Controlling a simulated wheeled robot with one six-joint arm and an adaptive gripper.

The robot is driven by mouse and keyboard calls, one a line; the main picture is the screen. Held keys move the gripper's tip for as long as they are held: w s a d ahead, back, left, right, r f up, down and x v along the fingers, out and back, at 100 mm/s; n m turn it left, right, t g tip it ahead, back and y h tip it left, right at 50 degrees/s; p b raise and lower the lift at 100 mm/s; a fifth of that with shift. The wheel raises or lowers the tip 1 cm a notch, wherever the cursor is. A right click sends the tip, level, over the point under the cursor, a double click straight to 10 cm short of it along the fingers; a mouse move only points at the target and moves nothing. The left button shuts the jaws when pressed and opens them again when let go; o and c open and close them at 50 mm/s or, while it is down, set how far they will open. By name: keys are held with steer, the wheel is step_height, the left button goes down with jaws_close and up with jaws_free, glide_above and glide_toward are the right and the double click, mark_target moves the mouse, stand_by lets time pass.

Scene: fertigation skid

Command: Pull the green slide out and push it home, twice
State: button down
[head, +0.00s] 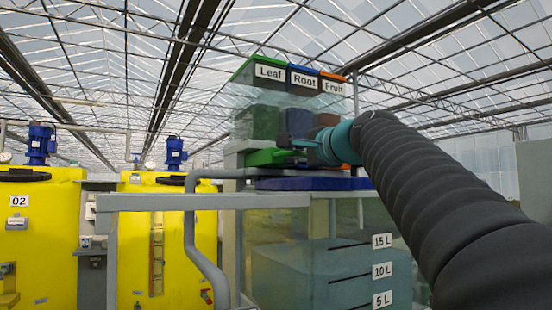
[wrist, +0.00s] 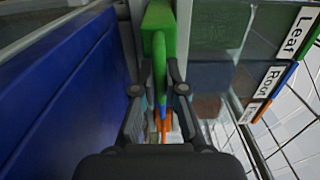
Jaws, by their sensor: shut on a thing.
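The green slide (head: 272,157) sits below the clear hopper at its left compartment, marked Leaf. Its block and narrow green pull also show in the wrist view (wrist: 159,38). My gripper (head: 296,143) is at the front of the hopper, beside the green slide. In the wrist view my gripper (wrist: 158,92) has a finger on each side of the green pull and is shut on it. The fingers partly hide the pull's lower part. How far out the slide stands is hard to tell.
The hopper bears Leaf, Root and Fruit labels (head: 305,80). Blue and orange parts (wrist: 163,127) lie beyond the green pull. A blue lid (head: 312,184) lies close below, over a clear marked tank (head: 300,275). A grey rail (head: 200,202) and yellow tanks (head: 45,235) stand left.

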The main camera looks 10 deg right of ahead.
mark_target(284, 165)
steer(key=shift+p+x, duration=0.95)
steer(key=shift+x, duration=1.75)
steer(key=c, duration=1)
jaws_free()
steer(key=shift+d, duration=0.1)
steer(key=shift+c, duration=0.2)
steer(key=shift+b+v, duration=1.25)
steer(key=shift+v, duration=2.2)
